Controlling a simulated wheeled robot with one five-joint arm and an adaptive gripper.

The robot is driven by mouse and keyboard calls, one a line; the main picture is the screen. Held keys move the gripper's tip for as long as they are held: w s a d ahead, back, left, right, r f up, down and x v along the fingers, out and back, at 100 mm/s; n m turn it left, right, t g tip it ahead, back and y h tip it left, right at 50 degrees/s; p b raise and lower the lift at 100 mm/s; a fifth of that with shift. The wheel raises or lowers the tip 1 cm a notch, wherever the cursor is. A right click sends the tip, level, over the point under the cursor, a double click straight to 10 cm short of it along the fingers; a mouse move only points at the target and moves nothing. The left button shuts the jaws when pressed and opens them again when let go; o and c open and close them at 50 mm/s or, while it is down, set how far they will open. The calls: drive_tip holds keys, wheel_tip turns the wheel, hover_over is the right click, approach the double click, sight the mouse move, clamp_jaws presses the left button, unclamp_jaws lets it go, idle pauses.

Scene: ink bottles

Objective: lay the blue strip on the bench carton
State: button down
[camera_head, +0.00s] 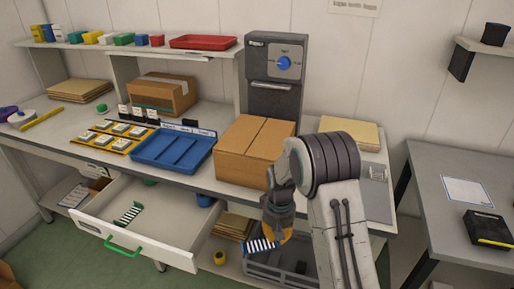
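My gripper (276,232) is in front of the bench, at the right of the open drawer, pointing down. It appears shut on a dark-blue-and-white striped strip (260,246), which sticks out to the left of the fingers. Part of the strip is hidden by the fingers. The large closed brown carton (242,165) stands on the bench, above and behind my gripper. Its right edge is partly covered by my arm. A smaller brown carton (160,97) with pale tape stands further back on the bench.
An open drawer (172,249) juts out below the bench, holding a green striped strip (128,214). A blue tray (172,151) sits left of the large carton. A dark crate (275,275) is below my gripper. A grey table (435,170) stands at right.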

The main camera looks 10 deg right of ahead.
drive_tip(key=shift+r+p, duration=1.5)
